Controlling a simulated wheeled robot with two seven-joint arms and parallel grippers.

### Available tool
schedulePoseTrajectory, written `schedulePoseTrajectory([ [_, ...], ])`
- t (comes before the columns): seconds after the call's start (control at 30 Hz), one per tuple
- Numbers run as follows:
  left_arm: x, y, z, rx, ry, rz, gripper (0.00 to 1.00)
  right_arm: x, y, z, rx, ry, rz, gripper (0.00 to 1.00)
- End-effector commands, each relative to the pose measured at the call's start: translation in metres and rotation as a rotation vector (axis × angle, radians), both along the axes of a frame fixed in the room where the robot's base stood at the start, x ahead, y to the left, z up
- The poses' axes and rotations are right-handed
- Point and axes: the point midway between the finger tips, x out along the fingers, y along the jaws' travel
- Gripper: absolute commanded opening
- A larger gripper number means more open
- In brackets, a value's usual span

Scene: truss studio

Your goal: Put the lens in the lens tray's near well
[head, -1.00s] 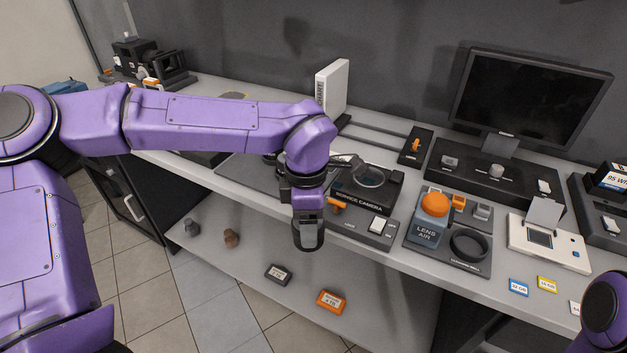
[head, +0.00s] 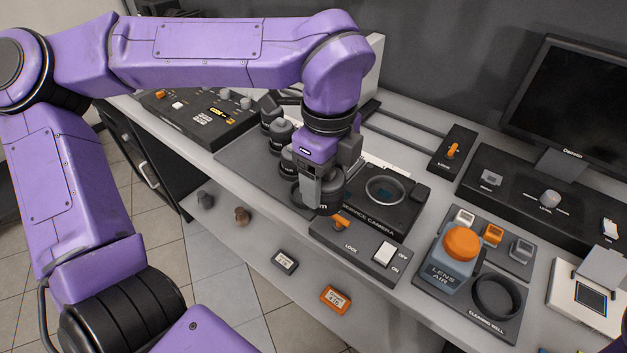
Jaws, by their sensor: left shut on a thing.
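My left gripper (head: 320,187) points down at the near right end of the dark grey lens tray (head: 243,153). It is shut on the lens (head: 300,196), a short dark cylinder partly hidden behind the fingers. The lens is upright at or just above the tray's near end. I cannot tell whether it touches the tray. The near well is hidden by the gripper and lens. Other dark round pieces (head: 281,133) stand in a row behind, partly covered by my arm. My right gripper is out of view.
The service camera (head: 384,190) with its round opening stands close on the right, with an orange lock lever (head: 341,222) in front. The lens air bottle (head: 449,262) and cleaning well (head: 497,296) are farther right. A lower shelf (head: 262,262) lies below the bench.

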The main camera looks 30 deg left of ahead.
Motion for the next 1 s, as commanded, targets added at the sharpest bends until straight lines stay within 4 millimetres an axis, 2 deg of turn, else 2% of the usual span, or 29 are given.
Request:
schedulePoseTrajectory([
  [0.03,0.008,0.01,0.001,-0.005,0.003,0.005,0.14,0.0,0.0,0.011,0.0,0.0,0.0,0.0],
  [0.27,0.051,0.058,-0.029,-0.003,0.004,0.003,0.14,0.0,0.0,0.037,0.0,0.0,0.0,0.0],
  [0.3,0.056,0.063,-0.041,-0.002,0.005,0.001,0.14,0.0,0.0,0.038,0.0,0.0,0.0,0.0],
  [0.4,0.067,0.074,-0.061,-0.002,0.003,-0.001,0.14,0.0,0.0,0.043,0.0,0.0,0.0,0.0],
  [0.67,0.083,0.09,-0.09,0.0,0.001,-0.006,0.14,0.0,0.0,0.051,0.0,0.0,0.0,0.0],
  [0.8,0.082,0.09,-0.115,-0.001,0.002,-0.007,0.14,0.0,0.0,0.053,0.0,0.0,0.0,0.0],
  [1.0,0.083,0.09,-0.121,-0.001,-0.002,-0.007,0.14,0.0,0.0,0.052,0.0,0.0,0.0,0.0],
])
